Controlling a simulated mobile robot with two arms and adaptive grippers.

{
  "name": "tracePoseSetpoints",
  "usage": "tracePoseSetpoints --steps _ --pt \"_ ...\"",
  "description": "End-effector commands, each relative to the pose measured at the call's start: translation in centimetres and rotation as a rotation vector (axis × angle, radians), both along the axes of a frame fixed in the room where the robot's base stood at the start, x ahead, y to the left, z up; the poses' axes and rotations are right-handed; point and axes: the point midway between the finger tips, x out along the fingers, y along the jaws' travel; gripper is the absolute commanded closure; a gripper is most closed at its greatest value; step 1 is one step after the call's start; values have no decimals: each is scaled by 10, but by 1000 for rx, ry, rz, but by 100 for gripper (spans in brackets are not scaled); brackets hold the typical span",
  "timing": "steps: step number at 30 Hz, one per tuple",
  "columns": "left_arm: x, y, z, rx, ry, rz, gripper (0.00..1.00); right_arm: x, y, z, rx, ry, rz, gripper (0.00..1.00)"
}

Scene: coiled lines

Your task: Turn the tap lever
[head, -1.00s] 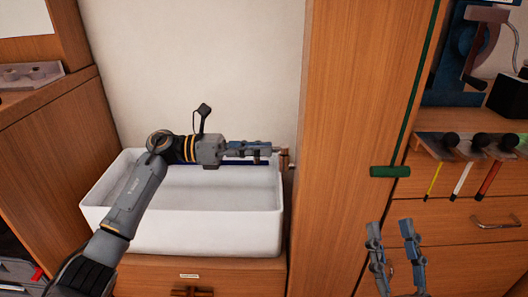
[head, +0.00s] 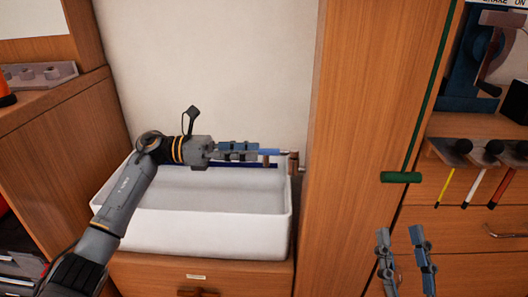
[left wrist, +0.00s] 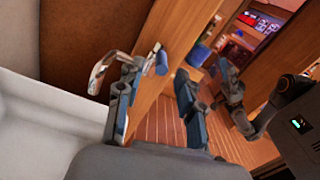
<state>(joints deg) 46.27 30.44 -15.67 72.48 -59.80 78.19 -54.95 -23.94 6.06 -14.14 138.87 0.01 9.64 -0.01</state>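The tap stands at the back right corner of the white sink (head: 190,222); its brownish post (head: 293,165) shows in the head view. A blue bar with a silver end (head: 268,152), apparently the tap lever, reaches left from the post. In the left wrist view a curved chrome piece (left wrist: 102,70) and a blue end (left wrist: 162,62) show by one finger. My left gripper (head: 254,152) is over the sink's back edge, at the bar; its fingers are apart (left wrist: 155,78). Contact cannot be told. My right gripper (head: 404,238) is open and empty, before the drawers.
A tall wooden panel (head: 350,130) stands close right of the tap. A green handle (head: 401,177) hangs beside it. A wooden cabinet (head: 50,150) stands left of the sink. Space above the basin is clear apart from my arm.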

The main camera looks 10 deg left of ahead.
Motion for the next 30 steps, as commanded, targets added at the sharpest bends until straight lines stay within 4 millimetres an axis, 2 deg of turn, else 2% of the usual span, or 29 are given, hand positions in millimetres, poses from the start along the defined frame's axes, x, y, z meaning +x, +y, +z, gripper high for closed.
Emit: tracePoseSetpoints --steps 1,6,12,30 --pt "-1 13 -1 4 3 4 63 0 0 0 0 0 0 60" --pt "-6 45 0 2 1 3 63 0 0 0 0 0 0 60" --pt "-10 66 0 1 0 1 63 0 0 0 0 0 0 60" --pt "-10 69 0 1 0 0 63 0 0 0 0 0 0 60"
